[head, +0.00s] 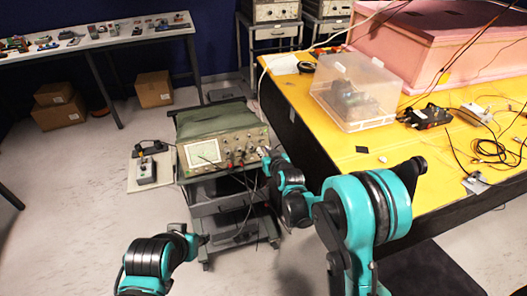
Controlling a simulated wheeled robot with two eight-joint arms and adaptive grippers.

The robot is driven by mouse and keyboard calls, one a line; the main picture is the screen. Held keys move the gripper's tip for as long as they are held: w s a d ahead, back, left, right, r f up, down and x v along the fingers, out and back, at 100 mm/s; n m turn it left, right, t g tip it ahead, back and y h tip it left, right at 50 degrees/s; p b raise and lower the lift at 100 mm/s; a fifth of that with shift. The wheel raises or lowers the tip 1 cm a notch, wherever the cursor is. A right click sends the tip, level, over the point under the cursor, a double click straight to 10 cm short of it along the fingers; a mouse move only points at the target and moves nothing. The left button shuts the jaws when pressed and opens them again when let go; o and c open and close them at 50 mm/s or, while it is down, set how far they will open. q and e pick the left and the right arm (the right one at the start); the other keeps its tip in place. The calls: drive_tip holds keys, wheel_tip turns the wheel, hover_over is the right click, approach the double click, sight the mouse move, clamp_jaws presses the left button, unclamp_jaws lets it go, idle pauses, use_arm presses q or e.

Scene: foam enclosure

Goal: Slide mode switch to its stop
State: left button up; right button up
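A green-cased oscilloscope (222,136) stands on a dark cart, its front panel with screen, knobs and cables facing me. The mode switch is too small to make out on the panel. My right gripper (267,158) is at the right end of the front panel; whether it touches the panel I cannot tell. Its fingers are too small and dark to show open or shut. My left gripper (202,239) is low, in front of the cart's left side and apart from the oscilloscope; its finger state is unclear.
The dark cart (232,206) has shelves and hanging cables. A side board (133,173) left of it holds a small box. At right, a yellow table (300,92) carries a clear plastic bin (350,105), a black device (428,116) and loose wires.

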drive_tip(key=shift+b+x, duration=0.3)
drive_tip(key=shift+x, duration=1.05)
clamp_jaws()
drive_tip(key=shift+d, duration=0.2)
drive_tip(key=shift+w+d, duration=0.15)
drive_tip(key=shift+d, duration=0.2)
unclamp_jaws()
drive_tip(key=shift+a, duration=0.25)
drive_tip(key=shift+d, duration=0.1)
